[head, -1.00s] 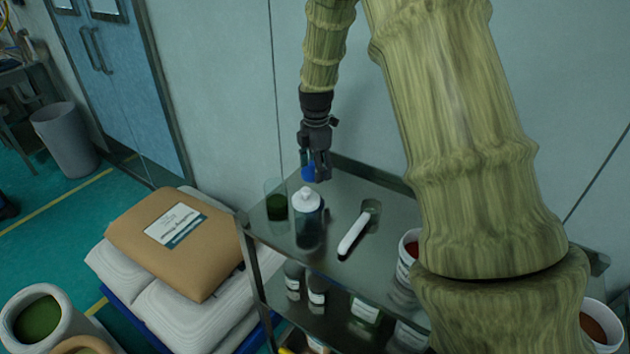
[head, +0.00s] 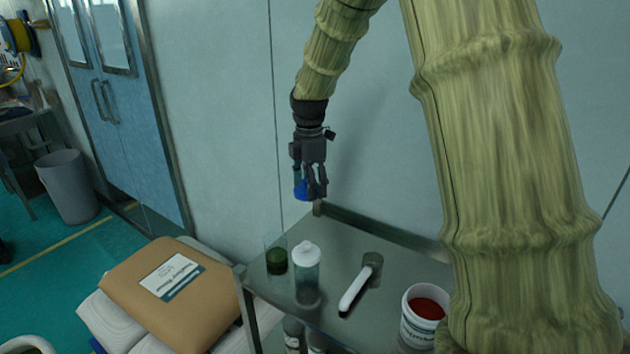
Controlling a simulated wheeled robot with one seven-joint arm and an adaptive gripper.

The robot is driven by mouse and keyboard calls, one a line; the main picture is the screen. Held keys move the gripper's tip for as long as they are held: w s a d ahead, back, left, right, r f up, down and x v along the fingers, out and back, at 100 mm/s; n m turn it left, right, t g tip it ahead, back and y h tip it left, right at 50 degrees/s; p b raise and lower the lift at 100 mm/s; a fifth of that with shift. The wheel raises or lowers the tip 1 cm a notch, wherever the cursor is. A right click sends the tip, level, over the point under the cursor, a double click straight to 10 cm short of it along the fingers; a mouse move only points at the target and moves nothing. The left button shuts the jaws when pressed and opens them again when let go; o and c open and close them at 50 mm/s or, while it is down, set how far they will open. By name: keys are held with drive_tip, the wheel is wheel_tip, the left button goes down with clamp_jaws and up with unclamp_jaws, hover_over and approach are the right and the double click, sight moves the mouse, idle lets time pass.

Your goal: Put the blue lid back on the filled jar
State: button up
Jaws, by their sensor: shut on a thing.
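My gripper (head: 309,190) points down above the back of the metal cart's top shelf. It is shut on the blue lid (head: 300,189), which shows at its left finger, clear of the shelf. A clear jar (head: 276,257) with dark green contents stands on the shelf, below and to the left of the lid. Its top looks uncovered. A bottle with a white cap (head: 306,272) stands just right of the jar, nearer to me.
A scoop with a white handle (head: 354,290) lies right of the bottle. A white tub (head: 423,316) of red material stands farther right, by my arm. The shelf (head: 330,238) has free room at the back. A brown sack (head: 155,290) lies left of the cart.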

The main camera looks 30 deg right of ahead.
drive_tip(key=s+a+f+m+p, duration=0.1)
drive_tip(key=a+f+m+p, duration=0.1)
drive_tip(key=a+p, duration=0.85)
wheel_tip(320, 180, down, 7)
drive_tip(key=b, duration=0.3)
drive_tip(key=shift+s+r+m, duration=0.15)
drive_tip(key=shift+s+m, duration=0.05)
drive_tip(key=shift+m, duration=0.1)
drive_tip(key=shift+a+r+p, duration=0.1)
drive_tip(key=shift+p, duration=0.35)
idle(1.5)
drive_tip(key=shift+f+p, duration=0.25)
drive_tip(key=shift+p, duration=0.05)
idle(1.4)
drive_tip(key=o, duration=0.9)
drive_tip(key=shift+c, duration=0.2)
drive_tip(key=shift+o, duration=1.2)
